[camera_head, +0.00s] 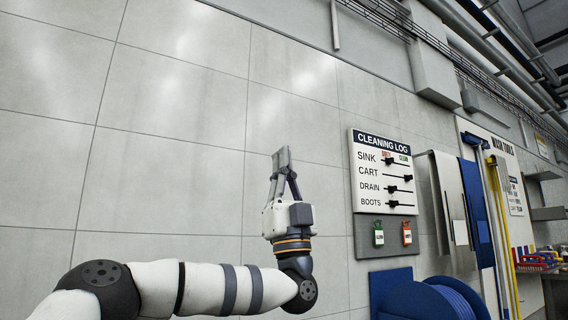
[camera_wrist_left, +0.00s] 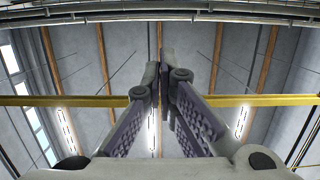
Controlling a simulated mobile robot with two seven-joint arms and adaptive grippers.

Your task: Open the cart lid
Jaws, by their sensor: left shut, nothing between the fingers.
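My left gripper (camera_head: 283,160) is raised in front of the tiled wall in the head view, with its fingers pointing up. Its fingers are closed together and hold nothing. In the left wrist view the left gripper (camera_wrist_left: 160,62) shows its two fingers meeting at the tips, with the ceiling behind them. The cart and its lid do not show in either view. My right gripper does not show.
A cleaning log board (camera_head: 383,172) with sliders hangs on the wall right of the gripper. A blue hose reel (camera_head: 432,298) is below it. Wash tools (camera_head: 490,200) hang further right. The wall (camera_head: 170,130) at left is bare.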

